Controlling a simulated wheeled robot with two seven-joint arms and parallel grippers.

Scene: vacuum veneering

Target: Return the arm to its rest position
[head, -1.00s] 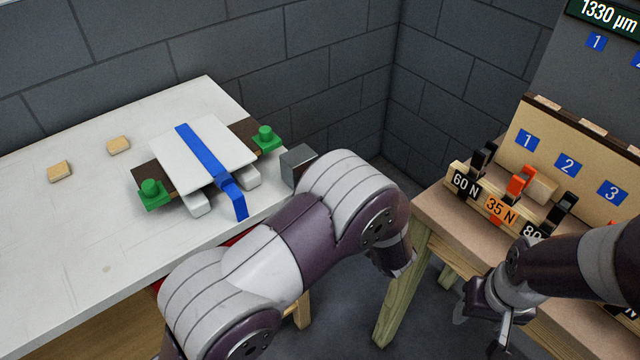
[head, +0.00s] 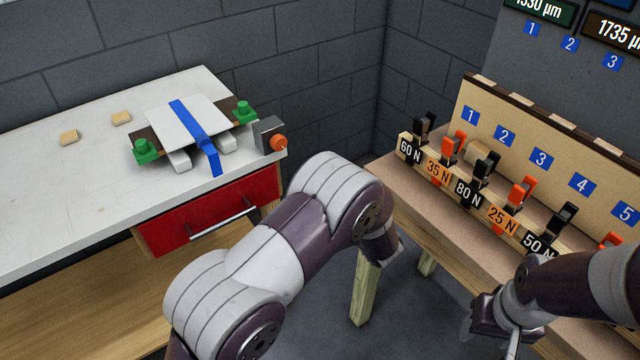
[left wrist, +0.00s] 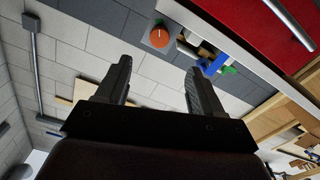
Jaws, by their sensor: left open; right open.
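My left arm (head: 290,250) crosses the middle of the head view; its gripper is hidden there behind its wrist. In the left wrist view my left gripper (left wrist: 158,68) has its two fingers apart, with nothing between them. My right gripper (head: 490,338) is low at the right of the head view, in front of the clamp rack's table. It is open, and I see nothing held in it.
A white bench (head: 70,215) bears a white panel (head: 165,122) under a blue strap (head: 195,125), with green knobs at its corners. An orange knob (head: 279,142) and red drawer (head: 210,212) face the front. Labelled clamps (head: 467,190) stand on the right table (head: 415,210).

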